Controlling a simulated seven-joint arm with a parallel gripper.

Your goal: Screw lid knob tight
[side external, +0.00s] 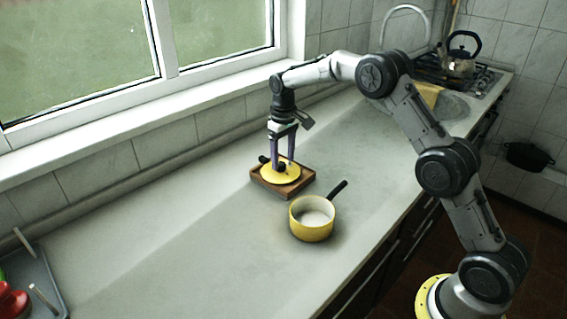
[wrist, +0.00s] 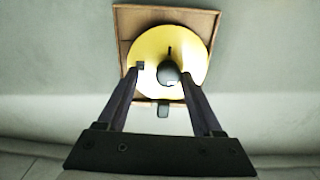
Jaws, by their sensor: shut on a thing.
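The yellow lid (side external: 293,178) lies in a shallow square wooden tray (side external: 284,193) on the counter. It also shows in the wrist view (wrist: 196,48), with the tray's rim around it. The dark round knob (wrist: 167,72) sits near the middle of the lid; in the side view the knob (side external: 281,167) is small and partly covered by the fingers. My gripper (side external: 282,165) points down from above and is shut on the knob, with one finger on each side in the wrist view (wrist: 164,72). The contact under the knob is hidden.
A yellow pot (side external: 312,224) with a dark handle stands close in front of the wooden tray. A grey tray (side external: 40,278) with a red item (side external: 12,302) is at far left. A kettle (side external: 460,57) stands on the stove at back right.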

